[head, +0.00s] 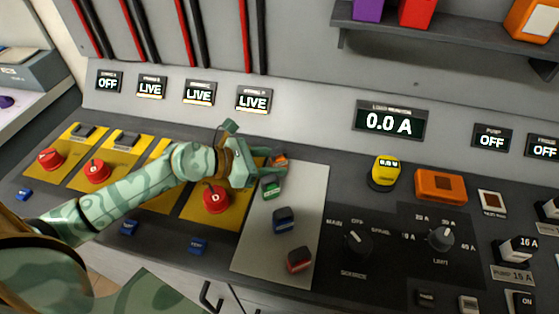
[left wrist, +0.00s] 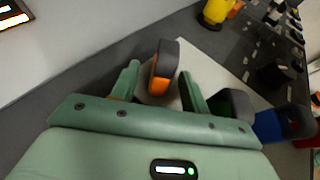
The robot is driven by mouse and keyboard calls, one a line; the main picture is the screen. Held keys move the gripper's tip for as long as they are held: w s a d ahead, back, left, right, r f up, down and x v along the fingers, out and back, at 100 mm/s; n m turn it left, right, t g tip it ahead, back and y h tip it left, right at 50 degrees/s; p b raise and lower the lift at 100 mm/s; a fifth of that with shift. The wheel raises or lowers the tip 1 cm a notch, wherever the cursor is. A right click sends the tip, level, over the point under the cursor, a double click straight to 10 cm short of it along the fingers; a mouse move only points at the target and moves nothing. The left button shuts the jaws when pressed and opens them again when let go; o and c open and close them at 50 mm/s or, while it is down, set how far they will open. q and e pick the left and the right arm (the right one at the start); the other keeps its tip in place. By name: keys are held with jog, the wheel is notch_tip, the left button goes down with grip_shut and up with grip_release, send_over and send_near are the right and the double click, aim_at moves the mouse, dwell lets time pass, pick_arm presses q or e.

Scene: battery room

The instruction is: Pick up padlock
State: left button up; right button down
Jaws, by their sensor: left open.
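Several padlocks lie in a row on a light grey mat (head: 254,250). The far one is an orange padlock (head: 280,159) with a dark part. Nearer are a green padlock (head: 271,187), a blue padlock (head: 283,220) and a red padlock (head: 300,261). My left gripper (head: 262,163) is open at the far end of the mat. In the left wrist view the orange padlock (left wrist: 162,70) stands between the spread fingers, with gaps at both sides. The green padlock (left wrist: 236,104) is just outside one finger, with the blue padlock (left wrist: 284,123) beyond it. My right gripper is out of view.
Yellow plates with red knobs (head: 215,198) lie left of the mat under my left arm. A yellow button (head: 384,172), an orange box (head: 440,186) and rotary dials (head: 358,242) are on its right. The back panel carries displays (head: 390,121); a shelf (head: 430,35) hangs above.

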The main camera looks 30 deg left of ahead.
pick_arm(q)
jog(key=shift+w+d+f, duration=0.1)
jog(key=shift+w+d, duration=0.05)
jog(key=c, duration=1)
